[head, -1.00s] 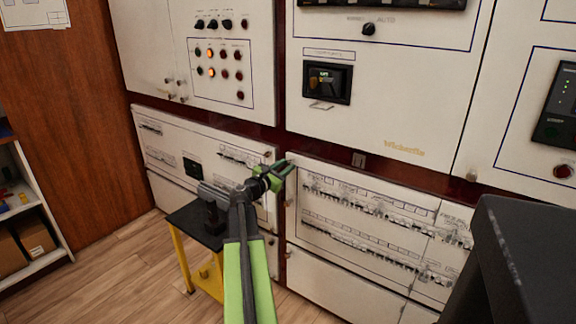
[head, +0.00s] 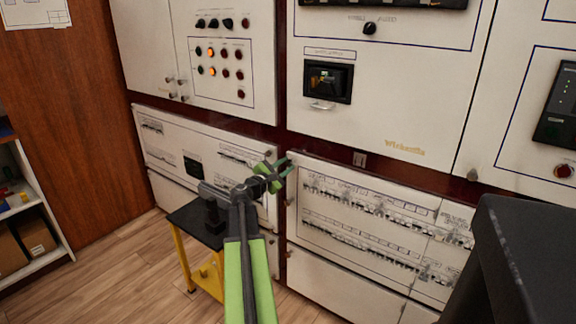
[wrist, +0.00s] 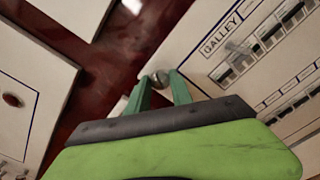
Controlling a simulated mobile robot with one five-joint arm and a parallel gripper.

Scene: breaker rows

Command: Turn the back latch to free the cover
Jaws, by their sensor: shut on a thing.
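The white cover (head: 320,247) with two rows of breakers is on the low cabinet right of centre in the head view. In the wrist view its face (wrist: 205,75) carries the label GALLEY. The latch is a small round metal knob (wrist: 161,78) at the cover's corner. My gripper (head: 287,166) is at the cover's upper left corner. In the wrist view my green fingers (wrist: 160,90) stand on either side of the knob, shut on it. In the head view the fingers hide the knob.
A small black-topped table with yellow legs (head: 178,245) stands below my arm on the left. Another knob (head: 290,201) sits lower on the cover's left edge. A dark block (head: 525,250) fills the lower right. White panels with switches rise above.

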